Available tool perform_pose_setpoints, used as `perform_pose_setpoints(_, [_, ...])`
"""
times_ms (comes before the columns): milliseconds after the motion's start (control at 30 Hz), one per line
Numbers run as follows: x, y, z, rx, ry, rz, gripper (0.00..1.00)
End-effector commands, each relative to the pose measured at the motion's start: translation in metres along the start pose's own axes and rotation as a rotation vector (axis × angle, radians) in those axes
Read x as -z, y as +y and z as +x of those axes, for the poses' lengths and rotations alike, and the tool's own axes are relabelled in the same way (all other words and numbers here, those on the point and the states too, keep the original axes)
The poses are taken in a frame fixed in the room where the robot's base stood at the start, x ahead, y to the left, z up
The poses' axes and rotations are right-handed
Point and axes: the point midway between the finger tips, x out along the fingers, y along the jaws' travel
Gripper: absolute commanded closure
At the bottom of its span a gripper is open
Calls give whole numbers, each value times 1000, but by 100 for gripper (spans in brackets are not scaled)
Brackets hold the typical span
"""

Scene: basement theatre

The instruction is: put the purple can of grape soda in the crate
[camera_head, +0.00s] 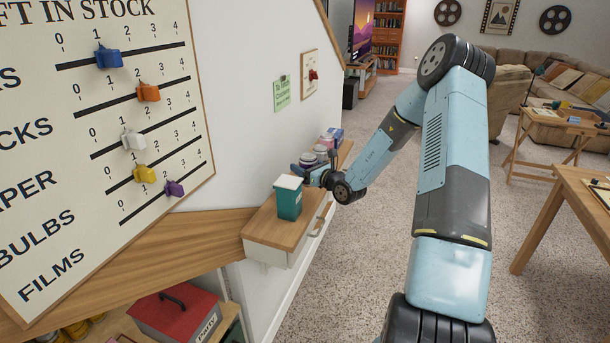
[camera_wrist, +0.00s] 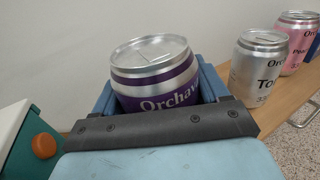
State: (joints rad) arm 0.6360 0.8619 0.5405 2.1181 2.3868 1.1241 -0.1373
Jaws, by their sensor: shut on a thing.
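A can with a purple band (camera_wrist: 155,85) and silver top stands upright between the blue fingers of my gripper (camera_wrist: 158,92) in the wrist view. The gripper is shut on it. Its label reads "Orchar..."; the flavour word is hidden. In the head view my gripper (camera_head: 314,174) is over the narrow wall shelf (camera_head: 262,228), beside the teal container. I cannot tell whether the can touches the shelf. I cannot make out a crate for certain in either view.
A teal container with a white lid (camera_head: 288,197) stands close to my gripper. A silver can (camera_wrist: 258,68) and a pink can (camera_wrist: 298,42) stand along the shelf. A red "Party" box (camera_head: 178,315) is low at the left. Open carpet (camera_head: 390,250) lies right of the shelf.

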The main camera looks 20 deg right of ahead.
Motion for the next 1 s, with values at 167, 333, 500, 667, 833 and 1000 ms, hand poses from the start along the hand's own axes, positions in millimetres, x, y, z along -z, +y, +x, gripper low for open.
perform_pose_setpoints(167, [7,-2,6,0,-1,1,72])
perform_pose_setpoints(333, [28,-2,6,0,0,3,72])
perform_pose_setpoints(500, [37,-2,6,0,-2,1,72])
perform_pose_setpoints(667, [37,-2,6,0,-2,0,72])
perform_pose_setpoints(833, [38,-2,6,0,-1,1,21])
perform_pose_setpoints(1000, [38,-2,5,1,0,1,5])
